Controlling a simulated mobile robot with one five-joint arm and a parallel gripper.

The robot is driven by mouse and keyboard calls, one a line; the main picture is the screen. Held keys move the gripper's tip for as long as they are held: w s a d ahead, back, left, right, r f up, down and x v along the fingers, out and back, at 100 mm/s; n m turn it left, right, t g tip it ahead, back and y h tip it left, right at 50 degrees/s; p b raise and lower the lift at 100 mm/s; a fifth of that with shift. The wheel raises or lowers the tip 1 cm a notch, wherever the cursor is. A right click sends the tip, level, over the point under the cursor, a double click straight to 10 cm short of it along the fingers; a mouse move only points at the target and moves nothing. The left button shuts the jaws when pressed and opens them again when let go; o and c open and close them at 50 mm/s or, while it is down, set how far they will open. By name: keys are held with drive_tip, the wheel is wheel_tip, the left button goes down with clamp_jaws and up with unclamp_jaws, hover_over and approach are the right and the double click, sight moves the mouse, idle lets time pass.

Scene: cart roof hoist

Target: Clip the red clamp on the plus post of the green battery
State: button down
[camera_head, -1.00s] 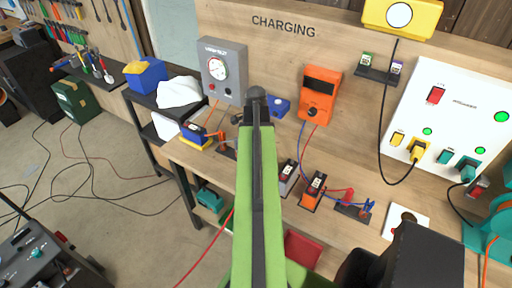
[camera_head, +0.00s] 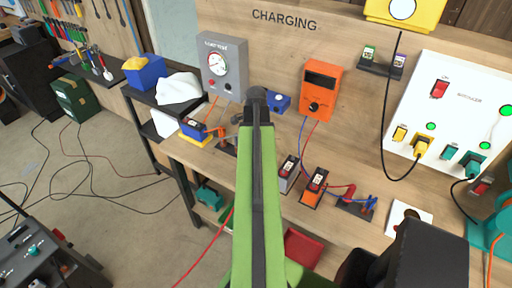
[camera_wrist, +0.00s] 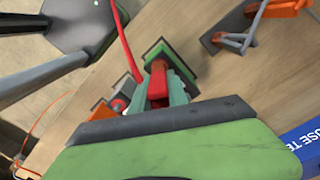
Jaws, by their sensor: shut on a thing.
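In the wrist view my gripper (camera_wrist: 160,96) has teal fingers closed around the red clamp (camera_wrist: 157,80), with a red cable (camera_wrist: 128,45) running up from it. A grey-topped block with green sides, seemingly the green battery (camera_wrist: 152,53), lies just beyond the clamp. I cannot tell whether the clamp touches it or a post; the plus post cannot be made out. In the head view my green arm hides the gripper, clamp and green battery. The red cable also shows there (camera_head: 205,250), left of my arm.
On the bench are a blue battery (camera_head: 194,131), a grey one (camera_head: 288,172) and an orange one (camera_head: 314,187).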

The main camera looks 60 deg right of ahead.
drive_tip(key=shift+f, duration=0.3)
drive_tip(key=c, duration=1.2)
unclamp_jaws()
drive_tip(key=shift+r, duration=0.1)
wheel_tip(320, 180, up, 17)
drive_tip(key=p, duration=1.7)
drive_tip(key=shift+r, duration=0.15)
